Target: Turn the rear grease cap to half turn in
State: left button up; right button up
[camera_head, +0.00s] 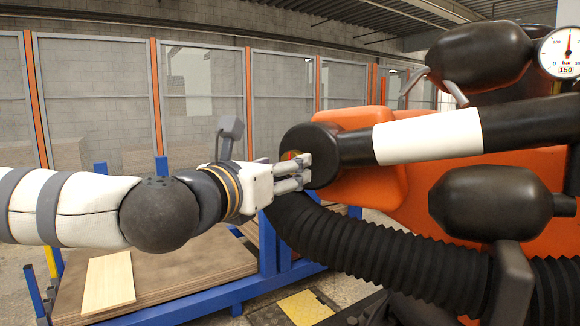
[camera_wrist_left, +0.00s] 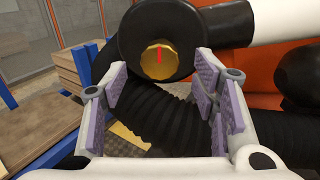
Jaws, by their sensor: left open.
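The rear grease cap (camera_wrist_left: 159,60) is a brass, many-sided knob on the round end of a black cylinder (camera_wrist_left: 188,28). A red mark on the cap points straight up in the left wrist view. In the head view only a small piece of the cap (camera_head: 291,155) shows behind my gripper. My left gripper (camera_head: 305,172) is open in front of the black housing. In the left wrist view its purple-padded fingers (camera_wrist_left: 160,88) stand wide on either side below the cap, with nothing between the pads. I cannot tell the exact gap to the cap. My right gripper is not in view.
A ribbed black hose (camera_head: 380,243) runs just below the gripper. The orange machine body (camera_head: 440,200) fills the right, with a pressure gauge (camera_head: 566,52) at top right. A blue-framed wooden platform with a pale board (camera_head: 109,282) stands at lower left. Fence panels stand behind.

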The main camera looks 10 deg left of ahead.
pick_arm(q)
jog(key=x, duration=0.3)
jog(key=shift+w+d, duration=0.1)
jog(key=shift+w, duration=0.15)
jog(key=c, duration=1.2)
jog(key=shift+o, duration=0.2)
jog(key=shift+r+m, duration=0.15)
jog(key=shift+m, duration=0.15)
